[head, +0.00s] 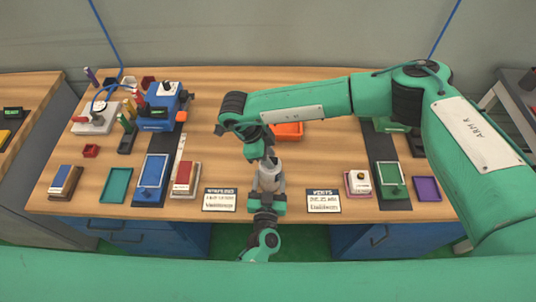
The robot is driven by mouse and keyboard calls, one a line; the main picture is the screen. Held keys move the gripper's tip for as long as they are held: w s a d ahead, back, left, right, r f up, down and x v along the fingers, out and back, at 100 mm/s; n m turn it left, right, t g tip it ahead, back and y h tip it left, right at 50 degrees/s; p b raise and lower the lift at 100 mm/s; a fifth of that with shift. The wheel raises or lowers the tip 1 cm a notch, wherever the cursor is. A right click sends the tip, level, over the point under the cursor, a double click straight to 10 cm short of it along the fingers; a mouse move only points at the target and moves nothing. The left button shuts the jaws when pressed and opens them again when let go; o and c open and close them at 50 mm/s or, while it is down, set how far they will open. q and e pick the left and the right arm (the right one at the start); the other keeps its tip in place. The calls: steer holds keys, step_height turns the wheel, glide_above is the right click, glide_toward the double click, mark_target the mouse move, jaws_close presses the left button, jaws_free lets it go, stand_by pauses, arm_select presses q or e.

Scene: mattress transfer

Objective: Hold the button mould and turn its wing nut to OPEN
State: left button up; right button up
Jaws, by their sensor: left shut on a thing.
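My right arm comes in from the right, bends at a dark joint and runs down to the middle of the picture. Its gripper (266,196) is near the front edge of the table. My left gripper (264,219) is just below it, with a green wrist under it. The two hands line up closely and overlap in this view. The left gripper is shut on the button mould. The mould is mostly hidden between the hands, and I cannot make out its wing nut or marks. The right fingers are too small to read.
The wooden table (320,205) carries two printed cards (220,199) (324,201) on either side of the hands. A red-topped block (185,178), a blue tray (153,171) and a teal tray (116,185) are left. A green tray (390,180) and a purple tray (427,189) are right.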

arm_select(q)
steer(key=shift+r, duration=0.1)
arm_select(e)
steer(key=shift+r, duration=0.1)
steer(key=v, duration=1.1)
steer(key=shift+a+r, duration=0.25)
steer(key=shift+r, duration=0.1)
arm_select(q)
steer(key=o, duration=1.5)
steer(key=shift+o, duration=0.2)
